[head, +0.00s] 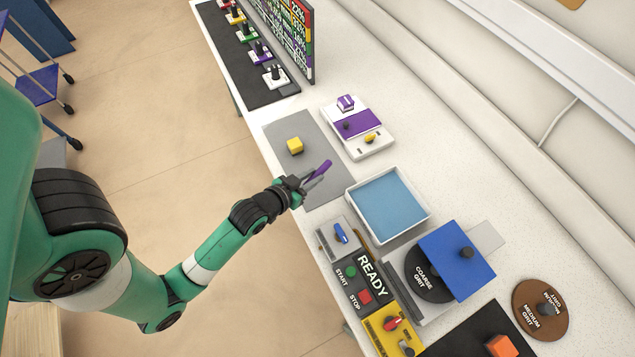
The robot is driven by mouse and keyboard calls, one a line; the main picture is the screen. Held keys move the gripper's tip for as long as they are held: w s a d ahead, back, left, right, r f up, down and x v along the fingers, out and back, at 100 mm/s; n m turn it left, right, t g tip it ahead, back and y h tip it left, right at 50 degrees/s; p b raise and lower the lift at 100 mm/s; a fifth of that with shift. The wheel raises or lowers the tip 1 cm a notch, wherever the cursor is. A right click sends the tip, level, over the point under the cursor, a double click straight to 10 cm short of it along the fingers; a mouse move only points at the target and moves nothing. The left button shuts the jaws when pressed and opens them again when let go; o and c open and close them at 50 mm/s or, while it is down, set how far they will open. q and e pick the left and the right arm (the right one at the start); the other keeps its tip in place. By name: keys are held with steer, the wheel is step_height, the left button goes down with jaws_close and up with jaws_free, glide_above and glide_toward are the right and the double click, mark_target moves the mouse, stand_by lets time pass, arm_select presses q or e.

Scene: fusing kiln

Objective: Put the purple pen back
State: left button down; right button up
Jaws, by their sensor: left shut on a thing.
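The purple pen (323,168) is in my left gripper (309,178), which is shut on it. The pen sticks out past the fingertips toward the upper right, tilted, over or just above the grey mat (325,187). The fingers partly hide its lower end. A gap between pen and mat cannot be judged. My right gripper is not in view.
Nearby are a white device with a purple panel (358,124) and a blue-filled tray (428,212). A black strip (223,42) bears several coloured holders. A control panel (365,284) and blue plate (457,261) stand lower right.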

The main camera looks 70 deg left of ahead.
arm_select(q)
steer(key=shift+w+a+f, duration=0.25)
steer(key=shift+w+f, duration=0.15)
steer(key=shift+f, duration=0.15)
steer(key=shift+w+a+f, duration=0.25)
steer(key=shift+w+f, duration=0.1)
steer(key=shift+f, duration=0.2)
steer(key=shift+w+f+b, duration=0.1)
steer(key=shift+f+b, duration=0.15)
steer(key=shift+b, duration=0.05)
steer(key=shift+w+a+f+b, duration=0.1)
steer(key=shift+f+b, duration=0.5)
steer(key=shift+f, duration=0.95)
steer(key=shift+f, duration=0.2)
steer(key=c, duration=0.7)
jaws_free()
steer(key=shift+r, duration=0.1)
